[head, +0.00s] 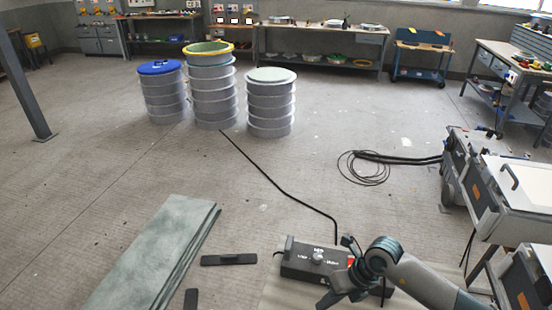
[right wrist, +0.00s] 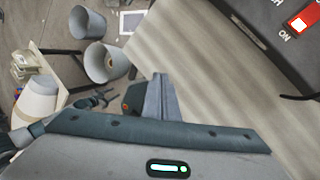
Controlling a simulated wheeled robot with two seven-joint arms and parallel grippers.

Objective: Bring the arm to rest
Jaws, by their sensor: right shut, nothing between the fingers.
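My right arm comes in from the lower right in the head view, bent at its grey wrist joint. Its gripper (head: 340,288) is low in front of a dark switch box (head: 300,262) and partly overlaps it. In the right wrist view the closed fingers (right wrist: 160,98) show at the middle, with nothing between them. The box (right wrist: 265,20) with its red switch (right wrist: 302,20) marked ON fills the upper right corner there, apart from the fingers. My left gripper is in neither view.
Grey slabs (head: 150,258) lie at the lower left. Three ribbed drums (head: 212,90) stand further back. A black cable (head: 275,183) runs across the floor to the box. Machines (head: 510,190) stand at the right. Grey buckets (right wrist: 105,62) show in the wrist view. The mid-floor is mostly clear.

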